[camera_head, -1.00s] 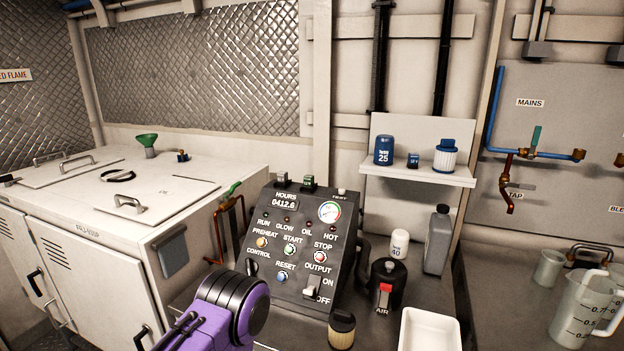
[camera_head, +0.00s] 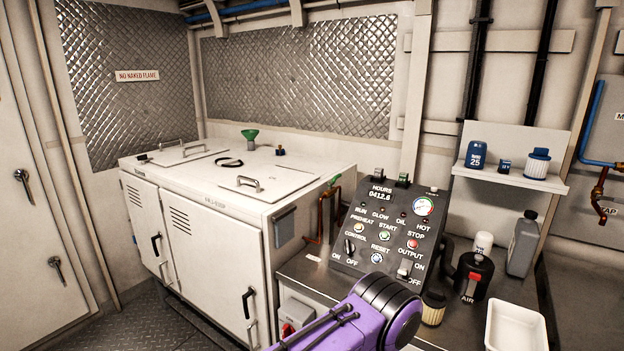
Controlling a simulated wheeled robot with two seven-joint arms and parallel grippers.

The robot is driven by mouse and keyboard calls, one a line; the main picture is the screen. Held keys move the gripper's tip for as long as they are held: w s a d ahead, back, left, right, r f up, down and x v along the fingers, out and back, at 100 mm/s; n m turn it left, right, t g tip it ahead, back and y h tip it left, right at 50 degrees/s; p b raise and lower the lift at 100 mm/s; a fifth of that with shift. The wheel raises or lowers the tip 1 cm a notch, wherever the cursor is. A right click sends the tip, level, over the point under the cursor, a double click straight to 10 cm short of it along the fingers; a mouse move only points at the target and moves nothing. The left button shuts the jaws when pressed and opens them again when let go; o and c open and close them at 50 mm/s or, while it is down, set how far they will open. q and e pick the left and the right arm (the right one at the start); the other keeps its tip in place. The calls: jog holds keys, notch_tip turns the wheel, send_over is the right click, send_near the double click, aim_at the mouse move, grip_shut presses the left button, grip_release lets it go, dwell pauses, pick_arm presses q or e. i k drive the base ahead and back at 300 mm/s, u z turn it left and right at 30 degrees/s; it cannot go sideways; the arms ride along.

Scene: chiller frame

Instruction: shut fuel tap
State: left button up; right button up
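The likely fuel tap is the small green lever (camera_head: 334,181) on copper pipework (camera_head: 322,216) at the right end of the white generator cabinet (camera_head: 232,203). The lever sits at the top of the pipe and looks slanted; it is too small to tell its exact setting. The black control panel (camera_head: 372,262) stands just to the right of the pipes. A purple and black link of one of my arms fills the bottom middle, below the panel. Neither of my grippers shows, and nothing is seen touching the tap.
A bench holds the panel, a tan filter (camera_head: 433,308), a black air canister (camera_head: 472,277), a grey bottle (camera_head: 522,243) and a white tray (camera_head: 516,328). A shelf (camera_head: 508,178) hangs above. The floor (camera_head: 200,326) left of the bench is clear.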

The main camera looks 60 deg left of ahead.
aim_at(330, 183)
jog(key=z, duration=0.05)
jog(key=k, duration=0.25)
jog(key=u, duration=0.85)
